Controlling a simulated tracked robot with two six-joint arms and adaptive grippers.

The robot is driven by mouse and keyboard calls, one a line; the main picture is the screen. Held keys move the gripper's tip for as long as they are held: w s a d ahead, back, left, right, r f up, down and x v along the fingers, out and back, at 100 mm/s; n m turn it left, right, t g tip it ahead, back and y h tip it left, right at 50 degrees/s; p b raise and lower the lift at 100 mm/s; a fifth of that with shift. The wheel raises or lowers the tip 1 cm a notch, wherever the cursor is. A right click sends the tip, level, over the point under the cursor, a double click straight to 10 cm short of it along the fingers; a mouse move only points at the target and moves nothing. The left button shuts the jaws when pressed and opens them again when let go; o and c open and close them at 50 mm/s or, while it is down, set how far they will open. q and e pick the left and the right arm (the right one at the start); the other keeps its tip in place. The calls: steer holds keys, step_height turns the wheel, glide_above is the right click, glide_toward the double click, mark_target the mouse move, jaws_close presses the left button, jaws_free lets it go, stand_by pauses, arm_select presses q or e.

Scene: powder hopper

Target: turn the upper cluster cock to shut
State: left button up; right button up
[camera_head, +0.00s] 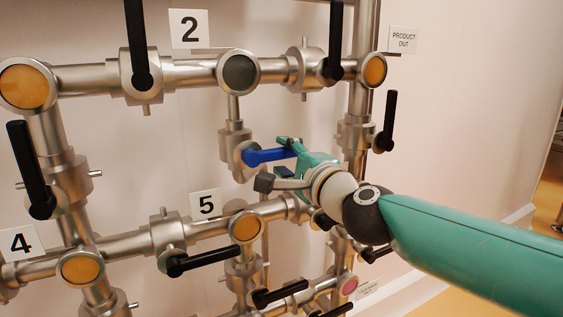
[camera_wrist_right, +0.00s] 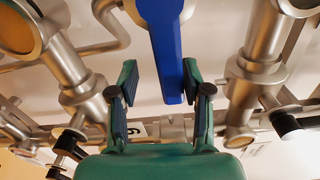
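A cock with a blue lever (camera_head: 265,156) sits on the short pipe below the grey round cap at the upper middle. The lever lies nearly level and points right, toward my right gripper (camera_head: 277,163). In the right wrist view the blue lever (camera_wrist_right: 164,40) comes down from the top, its end between the two fingers of my right gripper (camera_wrist_right: 160,68). The fingers are open, with a clear gap on the left of the lever and a narrower one on the right. My left gripper is not in view.
Black-handled cocks stand around: upper left (camera_head: 137,45), upper right (camera_head: 336,40), right (camera_head: 389,120) and lower middle (camera_head: 205,262). Steel pipes with orange caps (camera_head: 25,86) surround the cluster. Number plates 2 (camera_head: 189,28) and 5 (camera_head: 205,204) hang on the wall. Free room lies to the right.

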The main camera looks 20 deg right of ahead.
steer(key=shift+s, duration=0.1)
steer(key=s, duration=1.1)
steer(key=shift+s+d, duration=0.2)
steer(key=shift+s, duration=0.15)
